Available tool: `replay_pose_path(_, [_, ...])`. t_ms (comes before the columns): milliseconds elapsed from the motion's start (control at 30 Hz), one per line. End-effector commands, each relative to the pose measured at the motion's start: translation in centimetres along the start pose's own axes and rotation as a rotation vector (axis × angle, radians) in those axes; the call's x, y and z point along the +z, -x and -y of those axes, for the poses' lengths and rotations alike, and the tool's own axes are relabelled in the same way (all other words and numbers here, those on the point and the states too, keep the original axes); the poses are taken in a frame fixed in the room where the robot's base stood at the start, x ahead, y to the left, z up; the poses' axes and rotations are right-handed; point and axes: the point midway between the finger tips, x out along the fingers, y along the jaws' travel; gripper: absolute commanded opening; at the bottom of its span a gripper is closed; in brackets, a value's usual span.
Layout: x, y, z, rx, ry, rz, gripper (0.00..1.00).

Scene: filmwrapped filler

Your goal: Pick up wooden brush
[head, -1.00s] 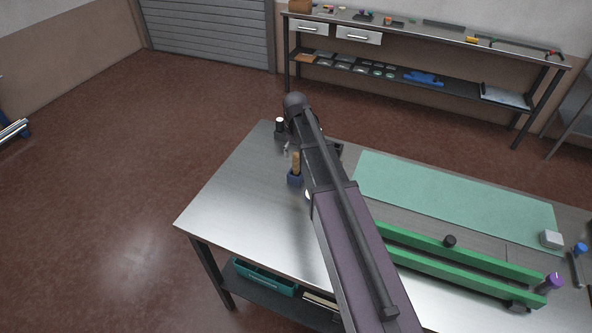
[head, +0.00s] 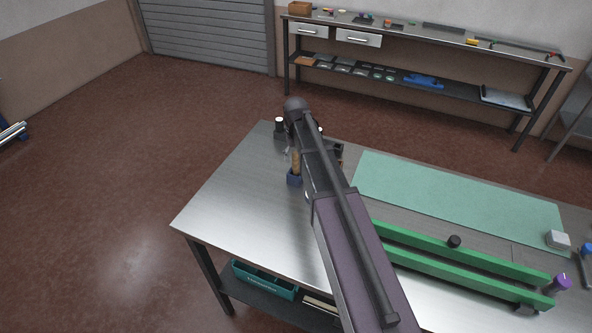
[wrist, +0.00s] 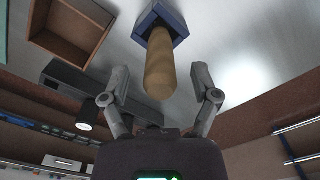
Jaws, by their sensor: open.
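The wooden brush (head: 296,162) stands upright in a small blue holder (head: 294,178) on the metal table, just left of my arm in the head view. In the wrist view its rounded wooden handle (wrist: 160,72) sticks out of the blue holder (wrist: 161,20). My gripper (wrist: 164,86) is open, with one finger on each side of the handle and a visible gap to both. The handle's end lies between the fingertips. The brush's lower part is hidden in the holder. In the head view my arm hides the gripper.
An open brown box (wrist: 72,32) and a dark fixture with a lamp (wrist: 84,112) are near the left finger in the wrist view. A green mat (head: 455,205) and green rails (head: 450,262) lie right of my arm. The table's left front is clear.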

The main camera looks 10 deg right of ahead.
Motion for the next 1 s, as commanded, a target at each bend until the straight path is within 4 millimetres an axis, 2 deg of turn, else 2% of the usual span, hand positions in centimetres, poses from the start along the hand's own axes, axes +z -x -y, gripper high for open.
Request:
replay_pose_path(100, [0.0,-1.3,0.0,0.0,0.0,0.0,0.79])
replay_pose_path(300, [0.0,-2.2,0.0,0.0,0.0,0.0,0.79])
replay_pose_path(967, [0.0,-2.2,0.0,0.0,0.0,0.0,0.79])
replay_pose_path(1000, [0.0,-2.2,0.0,0.0,0.0,0.0,0.73])
